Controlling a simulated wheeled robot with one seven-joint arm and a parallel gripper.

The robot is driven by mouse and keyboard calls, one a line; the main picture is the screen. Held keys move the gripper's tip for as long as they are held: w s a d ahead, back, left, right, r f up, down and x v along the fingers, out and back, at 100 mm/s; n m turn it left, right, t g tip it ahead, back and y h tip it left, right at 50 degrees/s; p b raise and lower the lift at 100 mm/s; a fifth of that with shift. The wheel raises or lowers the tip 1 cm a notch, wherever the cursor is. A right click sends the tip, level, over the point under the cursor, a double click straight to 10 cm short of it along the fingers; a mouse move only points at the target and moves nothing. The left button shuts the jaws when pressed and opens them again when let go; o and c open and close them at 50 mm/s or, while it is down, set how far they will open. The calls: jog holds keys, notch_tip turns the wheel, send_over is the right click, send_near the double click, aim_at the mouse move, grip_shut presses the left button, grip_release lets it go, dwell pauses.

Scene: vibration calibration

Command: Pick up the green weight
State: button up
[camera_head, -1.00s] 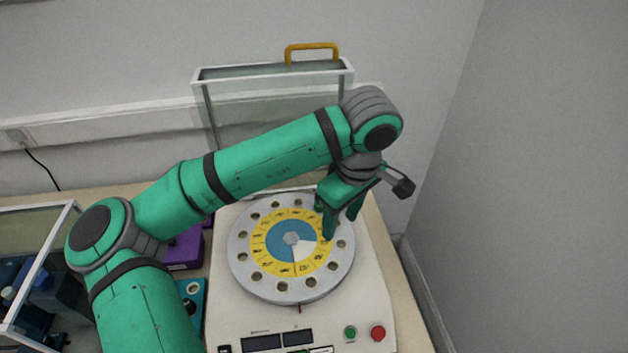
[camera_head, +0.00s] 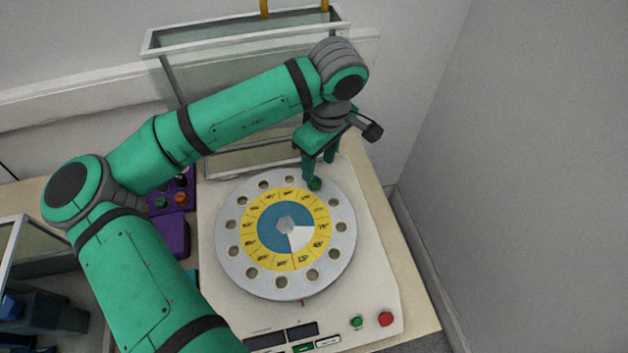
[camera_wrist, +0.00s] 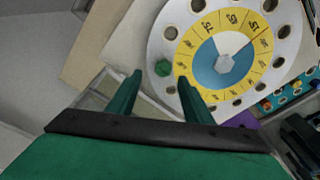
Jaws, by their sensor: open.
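The green weight (camera_wrist: 162,68) sits at the rim of the round disc, in one of its holes as far as I can tell. In the head view the green weight (camera_head: 314,184) shows at the disc's upper right edge, just below my fingertips. My gripper (camera_head: 318,172) is open and empty above it. In the wrist view my gripper (camera_wrist: 160,80) has its two fingers apart, with the weight between and just beyond the tips. The disc (camera_head: 240,264) is grey with a yellow and blue dial and a ring of holes.
The white machine (camera_head: 372,270) under the disc has a green button (camera_head: 356,322) and a red button (camera_head: 386,319). A glass cover (camera_head: 150,45) stands behind. A purple tray (camera_head: 172,235) with coloured pieces is at left. A wall is at right.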

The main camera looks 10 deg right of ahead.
aim_at(315, 181)
jog(key=f, duration=0.4)
jog(key=shift+a+f, duration=0.2)
jog(key=shift+a, duration=0.2)
jog(key=shift+w+f, duration=0.15)
jog(key=shift+f, duration=0.45)
jog(key=shift+c, duration=1.2)
jog(key=c, duration=0.9)
